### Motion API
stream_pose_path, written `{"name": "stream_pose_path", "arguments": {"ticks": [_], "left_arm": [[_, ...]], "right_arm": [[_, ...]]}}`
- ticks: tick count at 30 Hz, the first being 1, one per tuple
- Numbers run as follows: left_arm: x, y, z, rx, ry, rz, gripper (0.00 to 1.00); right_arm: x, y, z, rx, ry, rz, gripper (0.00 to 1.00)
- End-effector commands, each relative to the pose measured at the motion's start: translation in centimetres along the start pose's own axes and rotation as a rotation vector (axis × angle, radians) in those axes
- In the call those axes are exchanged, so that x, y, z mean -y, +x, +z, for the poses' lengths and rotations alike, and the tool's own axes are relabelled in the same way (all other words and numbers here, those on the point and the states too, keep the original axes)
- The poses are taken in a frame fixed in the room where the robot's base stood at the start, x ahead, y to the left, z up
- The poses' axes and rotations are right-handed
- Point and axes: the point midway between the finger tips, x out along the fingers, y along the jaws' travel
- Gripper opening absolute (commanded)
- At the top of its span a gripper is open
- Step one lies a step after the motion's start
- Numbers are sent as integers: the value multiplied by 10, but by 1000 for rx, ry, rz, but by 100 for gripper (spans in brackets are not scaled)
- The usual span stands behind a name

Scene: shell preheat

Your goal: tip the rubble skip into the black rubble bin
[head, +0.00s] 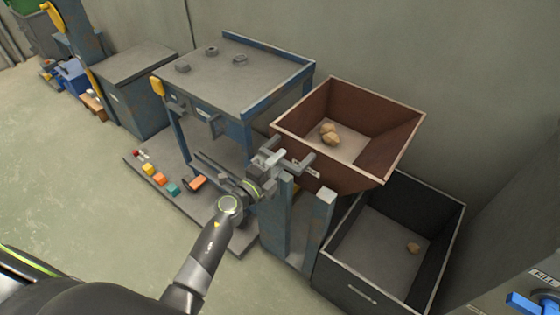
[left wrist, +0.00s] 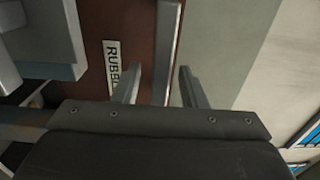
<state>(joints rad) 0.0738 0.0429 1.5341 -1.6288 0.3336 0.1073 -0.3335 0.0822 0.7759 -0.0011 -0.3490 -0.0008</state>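The rubble skip (head: 397,133) is a rust-brown open box on blue posts, roughly level, with a few tan rubble lumps (head: 330,134) inside. Its front wall also shows in the left wrist view (left wrist: 140,25), with a label partly reading "RUBB". My left gripper (head: 287,163) is at the skip's front left side. In the left wrist view its fingers (left wrist: 160,88) are apart, with a grey bar (left wrist: 168,45) between them and gaps visible. My right gripper is out of view.
A blue workbench (head: 235,80) stands left of the skip, with a low platform (head: 215,213) holding coloured blocks beneath. A grey cabinet (head: 140,85) is farther left. A panel with a blue handle (head: 530,303) is at lower right.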

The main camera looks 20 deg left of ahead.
Motion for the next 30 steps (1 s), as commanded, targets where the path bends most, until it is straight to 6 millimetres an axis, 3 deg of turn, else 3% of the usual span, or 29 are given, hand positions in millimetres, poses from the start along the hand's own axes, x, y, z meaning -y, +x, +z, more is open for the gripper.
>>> {"name": "stream_pose_path", "arguments": {"ticks": [13,22,30], "left_arm": [[0,11,0,0,0,0,38],[0,10,0,0,0,0,0],[0,10,0,0,1,0,0]], "right_arm": [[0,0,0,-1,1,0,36],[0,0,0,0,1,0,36],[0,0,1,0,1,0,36]]}}
